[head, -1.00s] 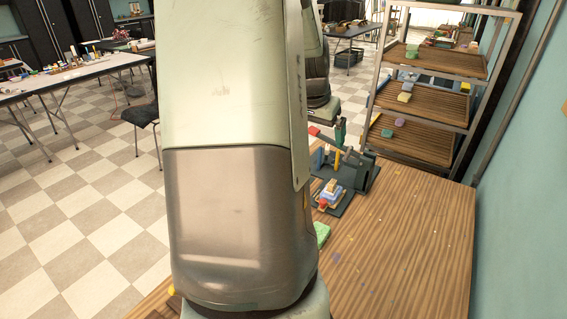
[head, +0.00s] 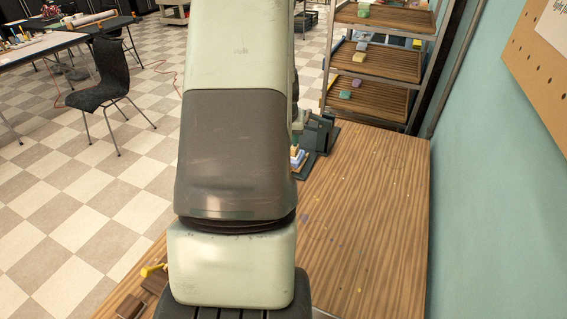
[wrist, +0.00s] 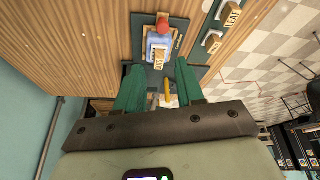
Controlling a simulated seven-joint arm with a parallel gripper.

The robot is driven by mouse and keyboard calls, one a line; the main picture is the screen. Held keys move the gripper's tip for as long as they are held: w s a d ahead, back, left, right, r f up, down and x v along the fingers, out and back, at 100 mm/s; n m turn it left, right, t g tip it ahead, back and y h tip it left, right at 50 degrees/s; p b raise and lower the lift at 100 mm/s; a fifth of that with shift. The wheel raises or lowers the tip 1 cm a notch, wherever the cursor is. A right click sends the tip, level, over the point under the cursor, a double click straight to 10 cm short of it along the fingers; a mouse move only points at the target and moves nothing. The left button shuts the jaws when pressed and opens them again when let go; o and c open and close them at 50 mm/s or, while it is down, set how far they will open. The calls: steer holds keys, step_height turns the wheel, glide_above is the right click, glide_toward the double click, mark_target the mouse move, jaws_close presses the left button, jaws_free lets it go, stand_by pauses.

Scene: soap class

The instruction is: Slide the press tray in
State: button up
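The press (head: 318,132), a dark grey frame, stands at the far left of the wooden table in the head view, partly hidden by my arm. A dark flat tray (wrist: 141,35) shows in the wrist view, bearing a blue block (wrist: 153,46) with a pale lettered piece and a red knob (wrist: 163,26). The blue block also shows beside my arm in the head view (head: 299,160). My gripper (wrist: 158,68) has its two green fingers apart, close to the tray's near end. A yellow bar (wrist: 168,89) shows between the fingers; I see no contact with it.
Lettered stamp blocks (wrist: 213,43) lie beside the tray in the wrist view. A rack (head: 375,60) with coloured soaps stands behind the table. The right of the tabletop (head: 365,220) is clear, bounded by the teal wall (head: 480,200). Brown blocks (head: 133,304) lie at the near left.

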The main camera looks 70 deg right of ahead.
steer(key=shift+n+t, duration=0.4)
steer(key=shift+n, duration=0.1)
steer(key=x, duration=0.9)
steer(key=a+x, duration=0.1)
steer(key=x, duration=0.4)
steer(key=shift+s+a+f, duration=0.1)
steer(key=shift+s+f, duration=0.2)
steer(key=shift+s, duration=0.05)
jaws_close()
